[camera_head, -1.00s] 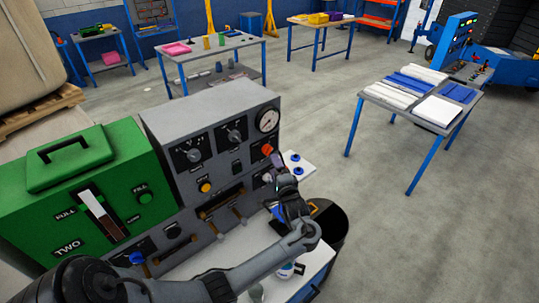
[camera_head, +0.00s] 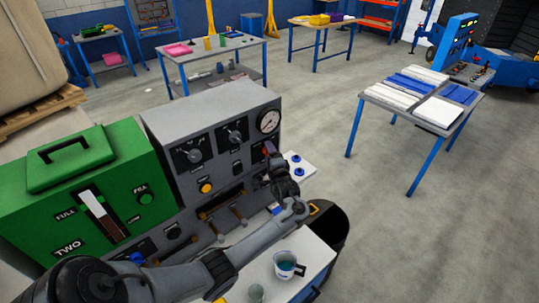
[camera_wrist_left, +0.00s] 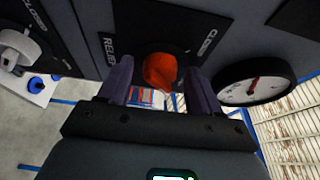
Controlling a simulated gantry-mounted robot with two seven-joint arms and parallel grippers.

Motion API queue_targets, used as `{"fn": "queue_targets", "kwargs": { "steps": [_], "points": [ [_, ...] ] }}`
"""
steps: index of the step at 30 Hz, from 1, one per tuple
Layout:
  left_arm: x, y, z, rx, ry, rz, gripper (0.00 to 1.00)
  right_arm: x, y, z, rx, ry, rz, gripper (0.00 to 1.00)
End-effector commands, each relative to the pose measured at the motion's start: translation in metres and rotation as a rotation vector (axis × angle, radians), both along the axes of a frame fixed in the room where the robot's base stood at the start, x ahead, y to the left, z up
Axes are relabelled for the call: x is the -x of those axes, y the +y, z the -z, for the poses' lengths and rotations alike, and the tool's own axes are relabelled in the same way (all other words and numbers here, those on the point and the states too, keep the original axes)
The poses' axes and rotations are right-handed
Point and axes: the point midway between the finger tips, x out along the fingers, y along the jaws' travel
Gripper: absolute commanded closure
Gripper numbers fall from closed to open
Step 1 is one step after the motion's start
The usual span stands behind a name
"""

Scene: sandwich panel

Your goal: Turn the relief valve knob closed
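The relief valve knob is orange-red and sits on a dark plate on the grey panel (camera_head: 210,103). In the left wrist view the knob (camera_wrist_left: 160,73) lies between the two purple fingers of my left gripper (camera_wrist_left: 157,80), with a visible gap on each side. The plate's lettering, partly cut off, starts "RELIE". In the head view my left gripper (camera_head: 271,152) is at the panel's right side, below the gauge, and mostly covers the knob. My left gripper is open. My right gripper is not in view.
A round pressure gauge (camera_wrist_left: 256,82) is close beside the right finger in the wrist view. A grey-white knob (camera_wrist_left: 18,50) is at the left. In the head view, a mug (camera_head: 286,266) stands on the white surface below my arm. A green box (camera_head: 85,190) adjoins the panel.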

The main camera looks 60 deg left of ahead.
Motion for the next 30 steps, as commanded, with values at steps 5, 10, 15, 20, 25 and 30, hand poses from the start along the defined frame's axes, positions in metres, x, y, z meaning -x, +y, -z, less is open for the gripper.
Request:
{"fn": "queue_targets", "kwargs": {
  "steps": [5,10,15,20,25,30],
  "points": [
    [0.0,0.0,0.0,0.0,0.0,0.0,0.64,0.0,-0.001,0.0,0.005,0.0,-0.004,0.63],
    [0.0,0.0,0.0,0.0,0.0,0.0,0.89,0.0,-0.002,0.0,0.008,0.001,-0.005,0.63],
    [0.0,0.0,0.001,-0.001,-0.008,0.0,0.89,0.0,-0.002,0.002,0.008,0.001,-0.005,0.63],
    [0.0,0.0,0.003,-0.006,-0.046,-0.001,0.89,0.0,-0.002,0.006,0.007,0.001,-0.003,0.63],
    [0.0,-0.001,0.005,-0.019,-0.136,-0.001,0.89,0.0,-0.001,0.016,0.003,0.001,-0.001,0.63],
    [0.0,-0.001,0.008,-0.038,-0.272,-0.001,0.89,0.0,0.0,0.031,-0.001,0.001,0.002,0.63]
  ]
}}
